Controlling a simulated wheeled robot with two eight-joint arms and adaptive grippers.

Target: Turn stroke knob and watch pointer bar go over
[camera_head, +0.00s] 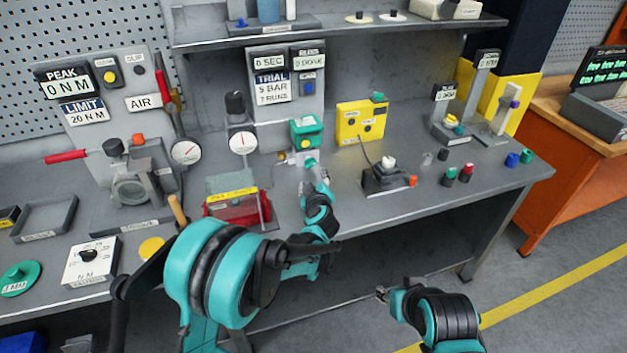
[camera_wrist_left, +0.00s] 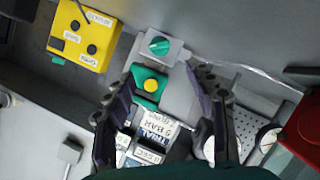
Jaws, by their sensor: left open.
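A green knob (camera_wrist_left: 160,45) sits on a light grey block in the left wrist view; in the head view it shows small (camera_head: 310,163), just beyond my left gripper. Beside it is a green box (camera_wrist_left: 146,86) with a yellow round top, also in the head view (camera_head: 306,130). No label shows which part is the stroke knob, and I cannot make out the pointer bar. My left gripper (camera_head: 309,187) is open, its fingers (camera_wrist_left: 162,73) spread either side of the green box in the picture, nothing held. My right gripper (camera_head: 382,294) is low in front of the bench; its jaw opening is unclear.
A yellow box (camera_head: 360,122) with two dark knobs stands right of the green box. A black device (camera_head: 388,178) with a white top is nearer. A red tray (camera_head: 238,208) and dial gauge (camera_head: 243,141) stand left. Open floor lies before the bench's right end.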

